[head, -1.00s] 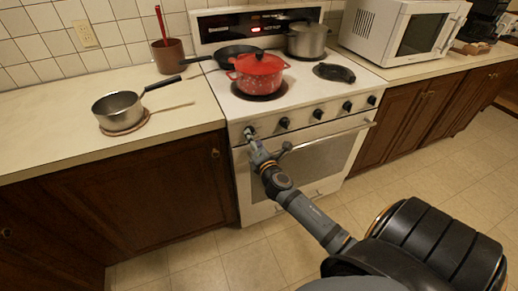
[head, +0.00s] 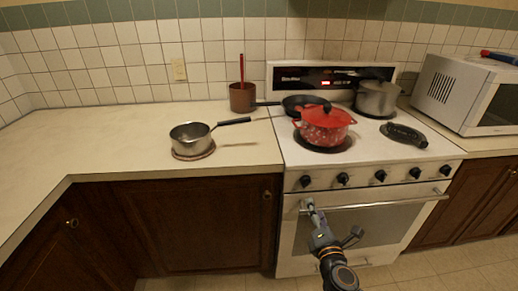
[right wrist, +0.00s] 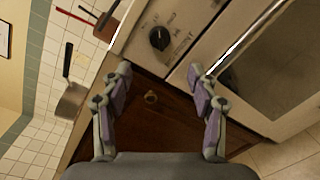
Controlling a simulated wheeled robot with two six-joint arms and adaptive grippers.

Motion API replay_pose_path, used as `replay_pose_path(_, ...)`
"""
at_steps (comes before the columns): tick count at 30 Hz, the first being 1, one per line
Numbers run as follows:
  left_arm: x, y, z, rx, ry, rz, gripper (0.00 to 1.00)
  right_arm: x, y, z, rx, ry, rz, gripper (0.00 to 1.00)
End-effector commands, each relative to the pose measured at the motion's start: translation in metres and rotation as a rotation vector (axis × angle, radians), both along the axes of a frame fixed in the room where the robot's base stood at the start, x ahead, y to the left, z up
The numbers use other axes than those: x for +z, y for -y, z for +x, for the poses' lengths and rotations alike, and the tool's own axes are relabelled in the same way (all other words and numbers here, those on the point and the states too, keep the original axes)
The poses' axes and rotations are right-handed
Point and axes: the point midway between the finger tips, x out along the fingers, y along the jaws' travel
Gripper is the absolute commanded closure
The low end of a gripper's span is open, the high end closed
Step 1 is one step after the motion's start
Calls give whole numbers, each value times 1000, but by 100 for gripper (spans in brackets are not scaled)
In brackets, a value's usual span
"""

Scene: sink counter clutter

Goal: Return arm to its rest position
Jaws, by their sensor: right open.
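My right gripper (head: 311,207) is in front of the stove's left front corner, just below the leftmost control knob (head: 305,181). In the right wrist view the gripper (right wrist: 160,76) has its two fingers spread apart with nothing between them. A black knob (right wrist: 159,38) on the stove panel shows beyond the fingertips, apart from them. My right arm comes up from the bottom edge of the head view. My left gripper is in neither current view.
The white stove (head: 440,150) holds a red pot (head: 325,130), a black pan (head: 300,102) and a steel pot (head: 377,98). A saucepan (head: 190,136) sits on the counter (head: 100,140) at left. The oven handle (head: 385,203) is close to the gripper. A microwave (head: 455,95) stands at right.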

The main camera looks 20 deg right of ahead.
Motion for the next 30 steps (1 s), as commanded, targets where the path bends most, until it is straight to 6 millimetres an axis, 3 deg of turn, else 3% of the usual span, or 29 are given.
replay_pose_path(2, 1, 0, 0, 0, 0, 0, 46, -2, 1, 0, -2, -4, 6, 40)
replay_pose_path(5, 5, 0, 0, 0, 0, 0, 46, -29, 8, -1, -20, -51, 74, 40)
replay_pose_path(8, 15, 0, 0, 0, 0, -1, 46, -93, 21, -9, -74, -154, 241, 40)
replay_pose_path(11, 27, 1, 0, 0, 0, -1, 46, -177, 32, -35, -176, -275, 482, 40)
replay_pose_path(15, 42, 1, 1, 0, 1, -1, 46, -285, 33, -99, -386, -414, 829, 40)
replay_pose_path(17, 48, 1, 1, 0, 1, -1, 46, -325, 28, -134, -500, -458, 974, 40)
replay_pose_path(21, 63, 1, 1, 1, 1, -1, 46, -399, 2, -229, -815, -518, 1286, 40)
replay_pose_path(24, 71, 1, 1, 1, 1, -1, 46, -429, -21, -293, -1039, -521, 1445, 40)
replay_pose_path(27, 76, 1, 1, 1, 1, -1, 46, -445, -39, -340, -1214, -505, 1544, 40)
replay_pose_path(30, 78, 1, 1, 1, 1, -1, 46, -452, -50, -367, -1319, -488, 1591, 40)
